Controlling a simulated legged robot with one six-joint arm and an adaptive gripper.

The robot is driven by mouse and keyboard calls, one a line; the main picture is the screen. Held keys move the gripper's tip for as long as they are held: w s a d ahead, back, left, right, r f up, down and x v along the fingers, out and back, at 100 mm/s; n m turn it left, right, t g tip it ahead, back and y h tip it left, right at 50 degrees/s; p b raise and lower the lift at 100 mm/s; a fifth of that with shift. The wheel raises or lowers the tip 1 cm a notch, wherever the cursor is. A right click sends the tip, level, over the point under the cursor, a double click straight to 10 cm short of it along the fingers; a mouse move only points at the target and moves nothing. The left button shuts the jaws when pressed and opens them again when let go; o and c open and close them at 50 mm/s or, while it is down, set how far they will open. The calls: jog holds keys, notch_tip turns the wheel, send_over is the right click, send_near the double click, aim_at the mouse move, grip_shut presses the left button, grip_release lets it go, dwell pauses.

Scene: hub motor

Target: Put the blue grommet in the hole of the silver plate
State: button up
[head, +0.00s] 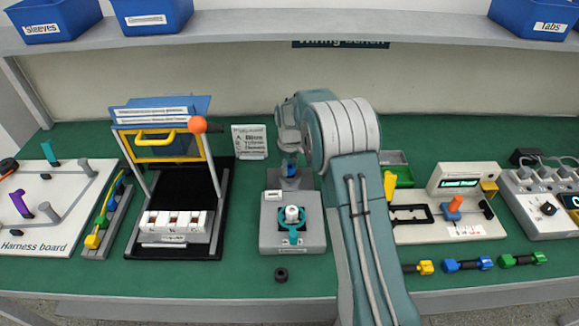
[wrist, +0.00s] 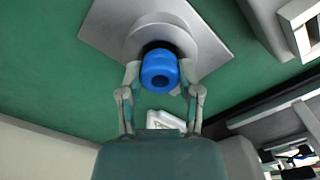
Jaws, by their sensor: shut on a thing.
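My gripper (head: 290,158) points down behind the grey motor fixture and is shut on the blue grommet (head: 290,170). In the wrist view the two fingertips (wrist: 160,76) press on either side of the grommet (wrist: 160,68), a short blue ring with a dark centre. The silver plate (wrist: 105,27) lies right behind it, with a round raised part around the middle. A dark patch shows at the grommet's far edge; the hole is mostly hidden by the grommet. I cannot tell whether the grommet is in the hole or just in front of it. The plate (head: 302,183) also shows partly in the head view.
The grey motor fixture (head: 292,238) with a teal part stands in front of the plate. A black press stand (head: 178,180) is at the left, and a small sign (head: 249,142) stands behind. A black ring (head: 281,275) lies near the front edge. My arm hides the area at the right.

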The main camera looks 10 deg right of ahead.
jog(key=shift+f, duration=0.4)
jog(key=o, duration=0.9)
jog(key=shift+r, duration=0.1)
notch_tip(320, 180, up, 12)
jog(key=shift+f, duration=0.1)
